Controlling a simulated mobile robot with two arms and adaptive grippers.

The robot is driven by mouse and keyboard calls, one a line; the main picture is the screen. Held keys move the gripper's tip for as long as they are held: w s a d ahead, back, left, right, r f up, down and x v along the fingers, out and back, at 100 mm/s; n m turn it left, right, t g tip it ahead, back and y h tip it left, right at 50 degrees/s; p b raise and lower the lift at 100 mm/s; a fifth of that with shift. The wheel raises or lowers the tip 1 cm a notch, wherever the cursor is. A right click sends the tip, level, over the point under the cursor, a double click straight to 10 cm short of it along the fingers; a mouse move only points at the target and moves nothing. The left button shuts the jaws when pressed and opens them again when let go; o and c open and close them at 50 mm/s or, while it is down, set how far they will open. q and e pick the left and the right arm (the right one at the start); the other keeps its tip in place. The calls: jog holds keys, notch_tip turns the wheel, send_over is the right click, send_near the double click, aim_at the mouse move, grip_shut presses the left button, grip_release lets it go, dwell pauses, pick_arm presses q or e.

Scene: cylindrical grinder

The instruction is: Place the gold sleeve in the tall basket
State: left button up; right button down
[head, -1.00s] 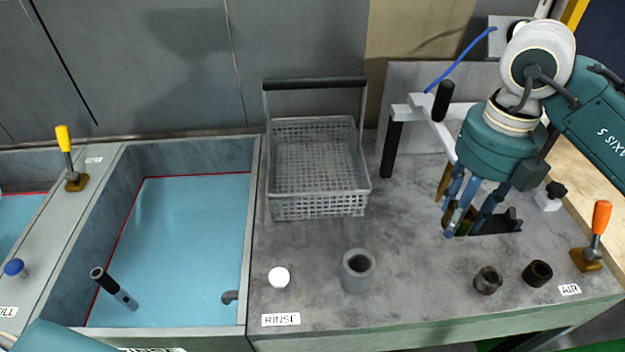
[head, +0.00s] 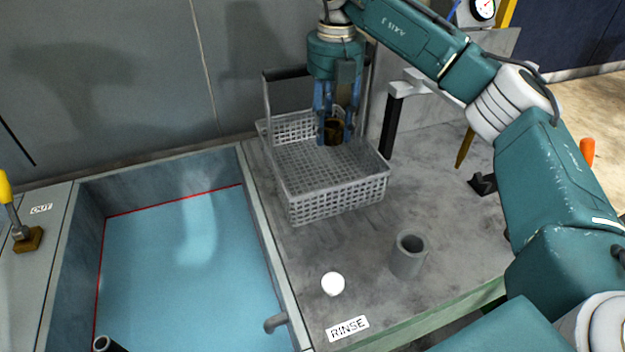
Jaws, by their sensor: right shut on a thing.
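The gold sleeve (head: 334,131) is a short dark-gold cylinder between the blue fingers of my right gripper (head: 335,128). The gripper points down, shut on the sleeve, over the back part of the tall basket. The tall basket (head: 340,196) is a grey mesh basket with a high dark-topped handle, standing on the grey counter right of the tank. I cannot tell whether the sleeve is above the rim or inside it. My left gripper is not in view.
The blue-water tank (head: 185,260) lies left of the basket. A grey cup (head: 408,256) and a white knob (head: 333,284) stand in front of it. My right arm covers the counter's right side.

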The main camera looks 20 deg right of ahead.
notch_tip(320, 180, down, 12)
jog(key=shift+d+r+p, duration=0.1)
jog(key=shift+p, duration=0.95)
notch_tip(320, 180, down, 3)
jog(key=shift+f+p, duration=0.2)
jog(key=shift+p, duration=0.25)
jog(key=shift+f, duration=0.55)
jog(key=c, duration=1.1)
grip_release()
jog(key=shift+f, duration=0.15)
